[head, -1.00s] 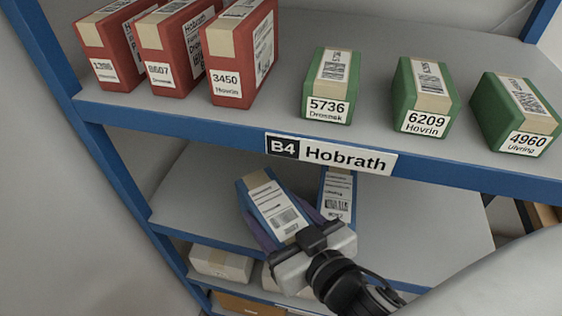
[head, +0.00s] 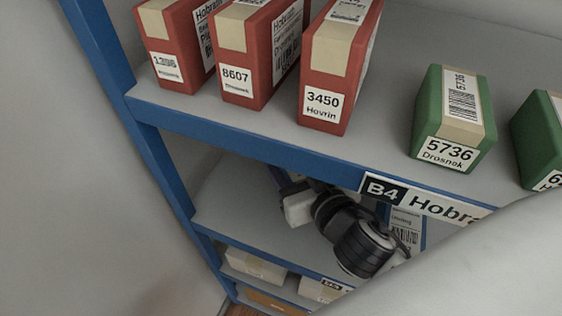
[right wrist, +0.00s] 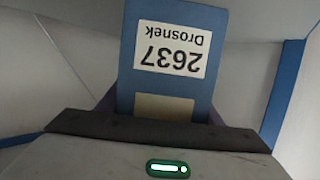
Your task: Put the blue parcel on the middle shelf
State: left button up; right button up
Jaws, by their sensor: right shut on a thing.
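The blue parcel (right wrist: 206,25), with a white label reading 2637 Drosnek upside down, fills the centre of the right wrist view. My right gripper (right wrist: 158,112) is shut on it; purplish finger parts show beside it. In the head view my right gripper (head: 298,203) reaches under the upper board into the space above the middle shelf (head: 222,205). The held parcel is almost wholly hidden there by the gripper and the upper board. I cannot tell whether it touches the shelf. My left gripper is not in view.
Another blue parcel (head: 408,218) stands on the middle shelf right of my wrist, partly hidden. The upper shelf, labelled B4 (head: 387,191), holds red parcels (head: 333,75) and green parcels (head: 452,120). Pale boxes (head: 255,265) lie below. The middle shelf's left part is bare.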

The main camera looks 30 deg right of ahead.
jog(key=shift+s+f, duration=0.1)
jog(key=shift+f, duration=1.4)
jog(key=shift+f, duration=0.1)
jog(key=o, duration=1.6)
jog(key=shift+f, duration=0.1)
